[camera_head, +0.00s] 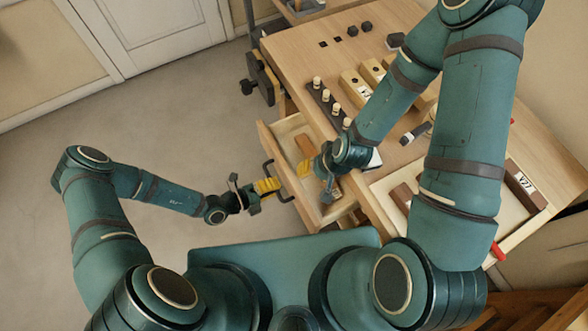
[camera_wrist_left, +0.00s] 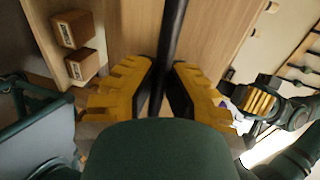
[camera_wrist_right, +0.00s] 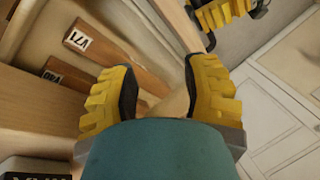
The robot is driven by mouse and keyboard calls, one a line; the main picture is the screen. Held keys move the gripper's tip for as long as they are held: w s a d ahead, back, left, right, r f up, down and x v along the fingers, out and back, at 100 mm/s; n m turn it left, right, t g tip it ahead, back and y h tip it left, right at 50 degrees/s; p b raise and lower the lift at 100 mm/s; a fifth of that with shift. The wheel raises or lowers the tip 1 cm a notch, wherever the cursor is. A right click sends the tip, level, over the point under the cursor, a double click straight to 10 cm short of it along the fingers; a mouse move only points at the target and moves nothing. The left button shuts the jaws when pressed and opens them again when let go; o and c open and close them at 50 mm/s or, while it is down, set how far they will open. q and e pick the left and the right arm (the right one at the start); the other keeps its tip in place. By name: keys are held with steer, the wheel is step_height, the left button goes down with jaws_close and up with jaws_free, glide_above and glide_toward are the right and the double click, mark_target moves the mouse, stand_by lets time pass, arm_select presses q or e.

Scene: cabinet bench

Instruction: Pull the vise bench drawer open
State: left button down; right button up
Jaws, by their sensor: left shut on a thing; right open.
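The vise bench drawer (camera_head: 265,137) stands out from the wooden bench, open, with wooden blocks inside. Its black bar handle (camera_head: 271,168) is on the drawer front. My left gripper (camera_head: 274,184) is shut on this handle, and the bar (camera_wrist_left: 174,40) runs between its yellow fingers in the left wrist view. My right gripper (camera_head: 315,164) is open above the drawer. In the right wrist view, labelled blocks (camera_wrist_right: 125,55) lie beside its fingers, and part of the drawer shows between them. I cannot tell whether those fingers touch the drawer. My right forearm hides part of the bench.
The dark vise (camera_head: 262,78) sits on the bench's left side. A peg rack (camera_head: 325,105) and several blocks stand on the bench top (camera_head: 300,50). A second open drawer (camera_head: 515,225) with labelled blocks is at the right. The floor (camera_head: 150,120) at left is clear.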

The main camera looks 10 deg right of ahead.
arm_select(q)
steer(key=f+v, duration=0.1)
steer(key=v, duration=0.5)
steer(key=shift+a+b, duration=0.35)
steer(key=shift+a, duration=0.05)
steer(key=shift+s+f, duration=0.1)
steer(key=shift+f, duration=0.05)
steer(key=c, duration=1)
jaws_free()
steer(key=v, duration=1.2)
